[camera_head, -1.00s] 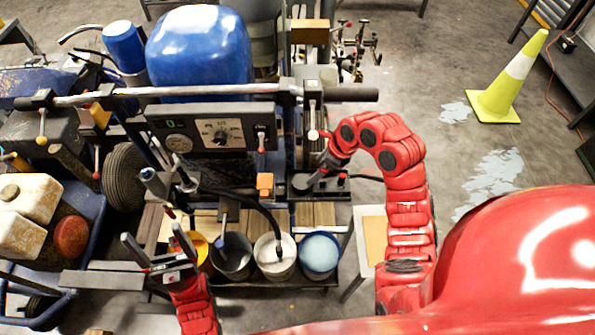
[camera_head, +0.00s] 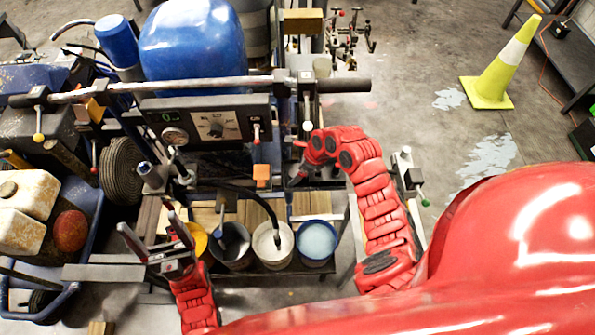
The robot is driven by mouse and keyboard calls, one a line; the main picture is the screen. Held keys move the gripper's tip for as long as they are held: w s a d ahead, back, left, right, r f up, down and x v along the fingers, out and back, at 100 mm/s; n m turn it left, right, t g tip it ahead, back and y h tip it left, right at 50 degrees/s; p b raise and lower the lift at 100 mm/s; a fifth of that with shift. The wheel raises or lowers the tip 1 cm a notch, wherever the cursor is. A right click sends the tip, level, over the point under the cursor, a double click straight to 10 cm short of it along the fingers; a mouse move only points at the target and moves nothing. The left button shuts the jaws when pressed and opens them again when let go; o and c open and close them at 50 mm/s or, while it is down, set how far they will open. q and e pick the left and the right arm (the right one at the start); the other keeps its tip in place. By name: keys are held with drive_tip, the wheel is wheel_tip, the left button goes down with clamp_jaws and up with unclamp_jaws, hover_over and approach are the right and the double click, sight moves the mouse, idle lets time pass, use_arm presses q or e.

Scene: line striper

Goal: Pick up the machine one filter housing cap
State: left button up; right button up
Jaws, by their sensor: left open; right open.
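The line striper (camera_head: 205,120) stands ahead of me, with a control panel and a handlebar. A small grey fitting with a pale top (camera_head: 150,178) sits left of the panel. I cannot tell for sure whether it is the filter housing cap. My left gripper (camera_head: 149,222) is open and empty, fingers pointing up, just below that fitting in the picture. My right gripper (camera_head: 301,164) is at the machine's right side, below the handlebar. It is small and partly hidden by its red arm, and I see nothing held in it.
Several buckets, including a white one (camera_head: 272,243) and a blue-rimmed one (camera_head: 316,241), stand on a low shelf below the panel. A blue cart (camera_head: 86,222) with jugs is at left. A yellow cone (camera_head: 500,70) stands on open floor at right.

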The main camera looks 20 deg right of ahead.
drive_tip(key=shift+w+a+f, duration=0.1)
drive_tip(key=shift+f, duration=0.25)
drive_tip(key=c, duration=1.1)
drive_tip(key=shift+r, duration=0.2)
